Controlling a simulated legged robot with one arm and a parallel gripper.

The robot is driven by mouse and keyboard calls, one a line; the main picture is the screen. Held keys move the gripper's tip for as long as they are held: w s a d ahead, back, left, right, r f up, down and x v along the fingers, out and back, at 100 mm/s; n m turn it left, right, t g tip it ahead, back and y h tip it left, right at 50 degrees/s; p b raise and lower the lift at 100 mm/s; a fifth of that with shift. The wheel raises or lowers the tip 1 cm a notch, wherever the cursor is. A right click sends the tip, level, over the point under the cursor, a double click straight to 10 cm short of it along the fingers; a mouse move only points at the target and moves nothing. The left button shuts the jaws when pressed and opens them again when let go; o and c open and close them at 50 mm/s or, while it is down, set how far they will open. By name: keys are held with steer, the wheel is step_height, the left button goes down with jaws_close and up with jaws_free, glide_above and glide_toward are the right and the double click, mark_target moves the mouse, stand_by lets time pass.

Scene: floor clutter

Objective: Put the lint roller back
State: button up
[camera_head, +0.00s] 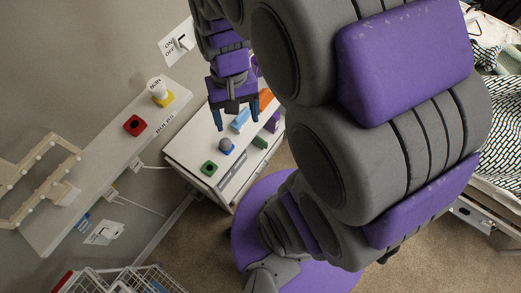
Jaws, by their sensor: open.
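My gripper (236,122) points down over the top of a white cabinet (185,157), its fingers apart with nothing clearly between them. A light blue, elongated piece (240,121) lies on the cabinet close to the fingertips; I cannot tell whether it is the lint roller. No thing here is clearly a lint roller. My arm hides much of the middle of the view.
Green (209,168), purple (272,122) and orange (266,99) pieces also stand on the cabinet. A white wall shelf (105,165) holds red (135,125) and yellow (164,99) pieces. A wire basket (130,281) stands at bottom left. A bed (500,160) is at right.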

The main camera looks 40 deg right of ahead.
steer(key=s+a+r+n+h, duration=0.1)
steer(key=s+r+n, duration=0.1)
steer(key=s, duration=0.9)
steer(key=shift+s+a+n, duration=0.4)
steer(key=shift+n, duration=0.4)
steer(key=shift+a+f+b, duration=0.15)
steer(key=shift+f+b, duration=0.65)
steer(key=shift+f, duration=0.05)
